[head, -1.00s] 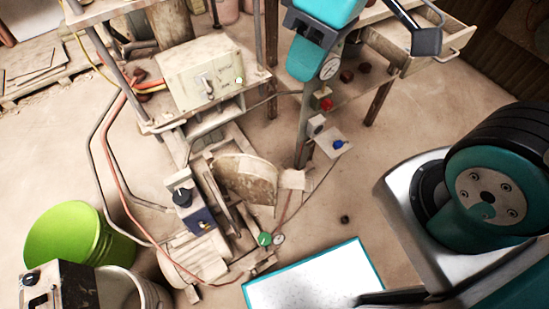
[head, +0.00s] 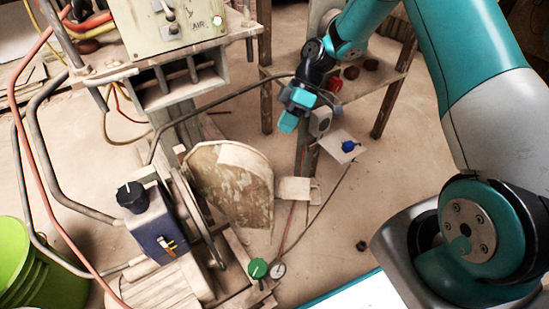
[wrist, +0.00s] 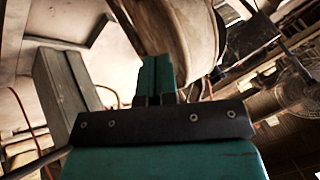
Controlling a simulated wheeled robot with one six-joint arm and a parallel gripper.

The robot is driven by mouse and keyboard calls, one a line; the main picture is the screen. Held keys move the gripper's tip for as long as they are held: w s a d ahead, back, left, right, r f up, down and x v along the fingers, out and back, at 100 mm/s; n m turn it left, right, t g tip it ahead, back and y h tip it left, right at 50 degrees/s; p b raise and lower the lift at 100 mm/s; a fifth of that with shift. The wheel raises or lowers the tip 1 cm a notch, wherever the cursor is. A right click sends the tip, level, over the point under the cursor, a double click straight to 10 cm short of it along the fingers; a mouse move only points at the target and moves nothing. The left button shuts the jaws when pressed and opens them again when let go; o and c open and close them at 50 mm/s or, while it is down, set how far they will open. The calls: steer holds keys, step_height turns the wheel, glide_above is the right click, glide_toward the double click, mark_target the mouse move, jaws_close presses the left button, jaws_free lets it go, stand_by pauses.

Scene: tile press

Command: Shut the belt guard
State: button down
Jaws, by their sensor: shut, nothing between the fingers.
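The belt guard (head: 232,185) is a worn, cream-coloured rounded cover in the middle of the head view. It stands swung out to the right of the wheel and belt side (head: 197,215), with a gap between them. My gripper (head: 287,123) is shut and empty, above and to the right of the guard, apart from it in the head view. In the wrist view my closed teal fingers (wrist: 155,75) point toward a large pale curved surface (wrist: 185,35), which looks like the guard. I cannot tell whether they touch it.
A blue box with a black knob (head: 150,218) stands left of the wheel. A beige block (head: 297,189) sits at the guard's right edge. A green knob (head: 258,268) and a gauge (head: 277,269) are below. A stand with a blue button (head: 348,146) is at right.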

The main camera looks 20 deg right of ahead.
steer(key=b+x, duration=0.2)
steer(key=x, duration=0.7)
steer(key=shift+a+f+b, duration=0.15)
steer(key=shift+f+b, duration=0.15)
steer(key=shift+b, duration=0.05)
steer(key=shift+s+a, duration=0.1)
steer(key=shift+s, duration=0.05)
